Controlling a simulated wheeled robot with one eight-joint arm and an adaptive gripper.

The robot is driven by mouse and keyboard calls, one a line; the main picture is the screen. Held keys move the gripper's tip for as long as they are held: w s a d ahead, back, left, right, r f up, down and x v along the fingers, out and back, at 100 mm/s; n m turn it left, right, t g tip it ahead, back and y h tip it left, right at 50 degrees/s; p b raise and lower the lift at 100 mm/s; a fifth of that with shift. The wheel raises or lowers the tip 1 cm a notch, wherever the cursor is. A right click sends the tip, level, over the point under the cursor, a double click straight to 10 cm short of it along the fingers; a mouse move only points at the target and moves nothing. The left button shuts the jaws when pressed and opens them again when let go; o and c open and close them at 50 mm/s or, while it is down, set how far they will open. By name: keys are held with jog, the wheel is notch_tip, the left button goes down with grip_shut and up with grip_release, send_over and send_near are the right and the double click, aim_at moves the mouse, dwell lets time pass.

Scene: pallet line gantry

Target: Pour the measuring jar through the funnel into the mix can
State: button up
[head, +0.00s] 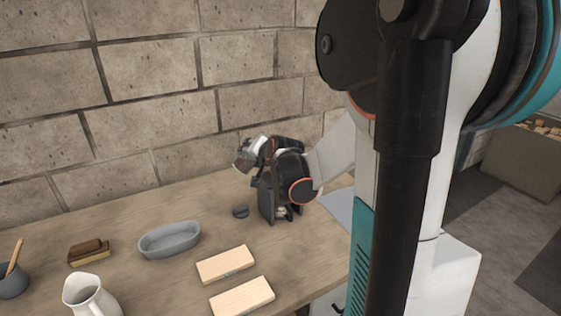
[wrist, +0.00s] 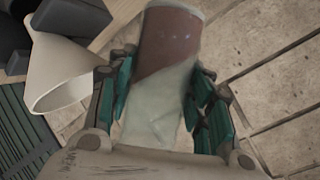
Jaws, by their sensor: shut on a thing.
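My gripper (wrist: 160,95) is shut on the measuring jar (wrist: 168,45). In the wrist view the jar is clear, with reddish-brown content at its far end and clear wall between the fingers. In the head view the jar (head: 246,156) is tilted in my gripper (head: 258,152), above the table near the wall. The cream funnel (wrist: 62,72) is left of the jar in the wrist view, apart from it, its wide mouth showing. I cannot pick out the funnel or the mix can for certain in the head view; my arm hides part of that area.
A dark upright block-like piece (head: 267,203) stands below my gripper, with a small dark disc (head: 240,211) beside it. On the table (head: 190,205) are a grey oval dish (head: 169,241), two pale wood blocks (head: 225,264), a brush (head: 88,250), a white pitcher (head: 88,297) and a grey cup (head: 12,284).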

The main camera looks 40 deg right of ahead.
jog(key=shift+r+m+y+p, duration=0.4)
jog(key=shift+r+m+p, duration=0.1)
jog(key=shift+r, duration=0.05)
jog(key=shift+w+f+m+t+y+b, duration=0.1)
jog(key=shift+f+m+t+y+b, duration=0.2)
jog(key=shift+m+t+y+b, duration=0.15)
jog(key=shift+a+m+t, duration=0.1)
jog(key=shift+m+t, duration=0.15)
jog(key=shift+m, duration=0.1)
jog(key=shift+f+m+y+b, duration=0.1)
jog(key=shift+m+y+b, duration=0.25)
jog(key=shift+b, duration=0.1)
jog(key=shift+s+d+r+m+t+y, duration=0.3)
jog(key=shift+d+r+m+t+y, duration=0.1)
jog(key=shift+d+r+m+y, duration=0.2)
dwell(0.6)
jog(key=shift+d+f+m+t+b, duration=0.25)
jog(key=shift+m+b, duration=0.2)
jog(key=shift+b, duration=0.4)
dwell(1.8)
jog(key=shift+s+d+r+m+t+y+b, duration=0.1)
jog(key=shift+d+r+m+t+y+b, duration=0.2)
jog(key=shift+r+m+t+y, duration=0.4)
dwell(1.1)
